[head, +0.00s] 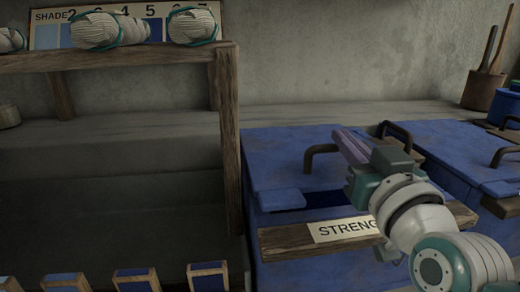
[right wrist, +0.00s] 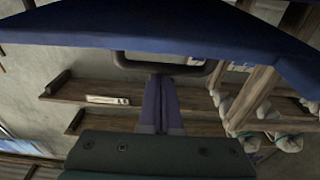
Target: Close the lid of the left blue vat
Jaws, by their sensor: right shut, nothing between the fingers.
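The left blue vat (head: 350,272) stands right of a wooden post, with a "STRENG…" label board across its front. Its blue lid (head: 265,155) lies over the top, and a dark blue strip shows below the lid's front edge; I cannot tell whether it sits fully down. The dark lid handle (head: 316,152) stands just left of my right gripper (head: 350,146). The gripper's purple fingers are shut and empty, over the lid's right part. In the right wrist view the fingers (right wrist: 160,105) point at a handle (right wrist: 165,66) under a blue edge (right wrist: 170,30). My left gripper is out of view.
A second blue vat (head: 460,150) with dark handles stands close on the right. A wooden rack (head: 228,140) with yarn skeins (head: 110,30) borders the left side. A wooden pot (head: 482,90) with sticks stands at the back right.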

